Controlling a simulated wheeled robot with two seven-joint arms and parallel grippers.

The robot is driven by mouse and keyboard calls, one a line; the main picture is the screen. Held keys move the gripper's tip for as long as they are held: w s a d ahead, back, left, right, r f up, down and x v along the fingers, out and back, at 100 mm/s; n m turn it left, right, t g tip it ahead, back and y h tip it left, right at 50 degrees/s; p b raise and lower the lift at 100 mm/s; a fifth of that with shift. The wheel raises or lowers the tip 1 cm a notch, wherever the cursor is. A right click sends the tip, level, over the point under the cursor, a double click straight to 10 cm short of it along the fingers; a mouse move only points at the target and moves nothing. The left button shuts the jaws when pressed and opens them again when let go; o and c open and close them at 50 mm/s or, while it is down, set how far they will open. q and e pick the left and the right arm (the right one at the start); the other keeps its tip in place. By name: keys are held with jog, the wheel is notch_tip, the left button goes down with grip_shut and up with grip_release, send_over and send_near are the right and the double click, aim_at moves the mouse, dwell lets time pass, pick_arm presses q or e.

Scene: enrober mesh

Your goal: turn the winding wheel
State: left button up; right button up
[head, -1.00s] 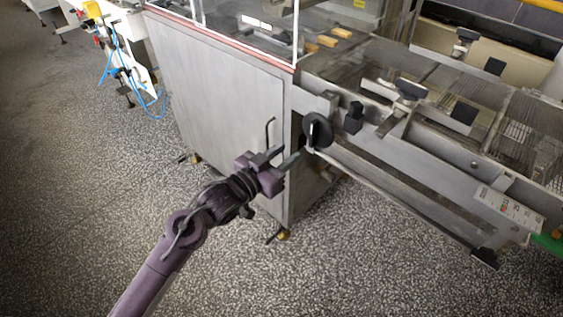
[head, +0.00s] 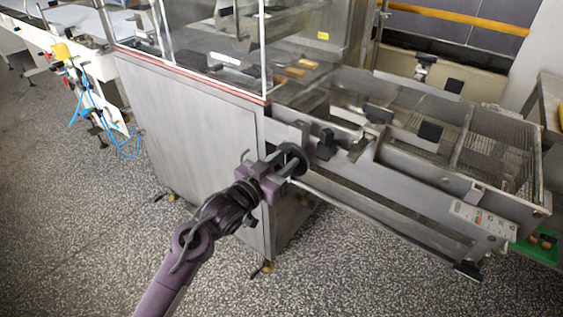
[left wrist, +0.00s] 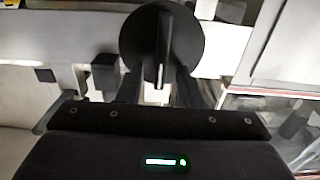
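The winding wheel is a small black disc (head: 296,153) on the side of the steel machine, beside the corner of its cabinet. In the left wrist view the wheel (left wrist: 188,40) is face-on at the top centre, with an upright grey-edged bar across its middle. My left gripper (head: 284,166) is right at the wheel and partly covers it in the head view. Its dark fingers (left wrist: 162,92) look spread to either side below the bar. Whether they touch the wheel cannot be seen. My right gripper is not in view.
The steel cabinet (head: 190,140) stands left of the wheel, under clear panels. A mesh conveyor frame (head: 400,185) runs to the right, with a black knob (head: 325,144) close to the wheel. A rail slopes below it. The speckled floor (head: 350,280) in front is clear.

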pick_arm(q)
jog(key=shift+c, duration=0.4)
grip_shut()
jog(key=shift+m, duration=0.3)
